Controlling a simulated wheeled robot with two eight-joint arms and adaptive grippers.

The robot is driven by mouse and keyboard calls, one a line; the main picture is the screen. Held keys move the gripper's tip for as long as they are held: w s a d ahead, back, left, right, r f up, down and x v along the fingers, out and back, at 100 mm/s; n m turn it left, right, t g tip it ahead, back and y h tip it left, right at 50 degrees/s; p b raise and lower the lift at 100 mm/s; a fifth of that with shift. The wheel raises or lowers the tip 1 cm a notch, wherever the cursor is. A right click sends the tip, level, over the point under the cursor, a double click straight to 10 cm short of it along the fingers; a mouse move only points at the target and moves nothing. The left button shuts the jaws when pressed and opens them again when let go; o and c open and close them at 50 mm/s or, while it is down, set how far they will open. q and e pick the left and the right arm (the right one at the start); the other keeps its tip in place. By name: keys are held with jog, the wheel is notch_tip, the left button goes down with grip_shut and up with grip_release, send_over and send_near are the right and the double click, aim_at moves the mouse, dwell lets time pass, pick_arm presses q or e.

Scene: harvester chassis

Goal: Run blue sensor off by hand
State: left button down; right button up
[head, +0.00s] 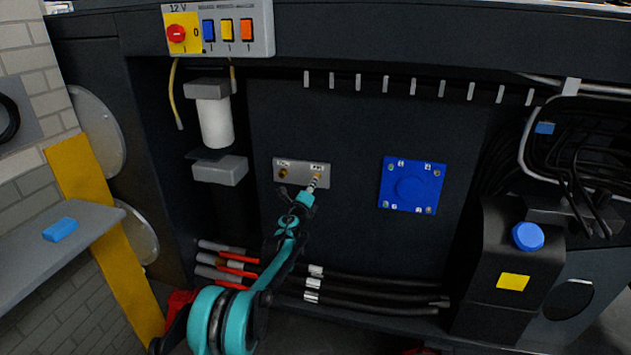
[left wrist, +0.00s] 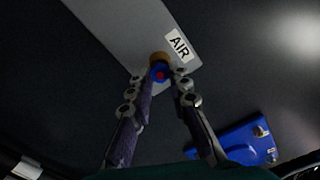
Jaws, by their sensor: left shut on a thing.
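The blue sensor (left wrist: 160,74), with a red centre, sits between my left fingertips (left wrist: 159,80) in the left wrist view. It is in line with the brass port (left wrist: 160,58) marked AIR; I cannot tell whether its thread is still engaged. In the head view my left gripper (head: 311,187) reaches up to the right-hand port of the small grey port plate (head: 300,170) and is shut on the sensor, which is mostly hidden there. A second brass port (head: 283,174) on the plate's left is bare. My right gripper is not in view.
A blue bolted cover (head: 411,186) is right of the port plate. A white filter (head: 215,122) hangs at left, under the 12 V switch panel (head: 219,29). Black hoses (head: 375,290) run below. A grey shelf (head: 60,262) at far left holds a blue block (head: 60,229).

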pick_arm(q)
jog(key=n, duration=2.4)
jog(key=shift+s+a, duration=0.1)
jog(key=shift+s, duration=0.2)
jog(key=shift+s, duration=0.1)
jog(key=c, duration=2)
grip_release()
grip_shut()
jog(key=b+v, duration=0.1)
jog(key=v, duration=0.9)
jog(key=shift+s, duration=0.2)
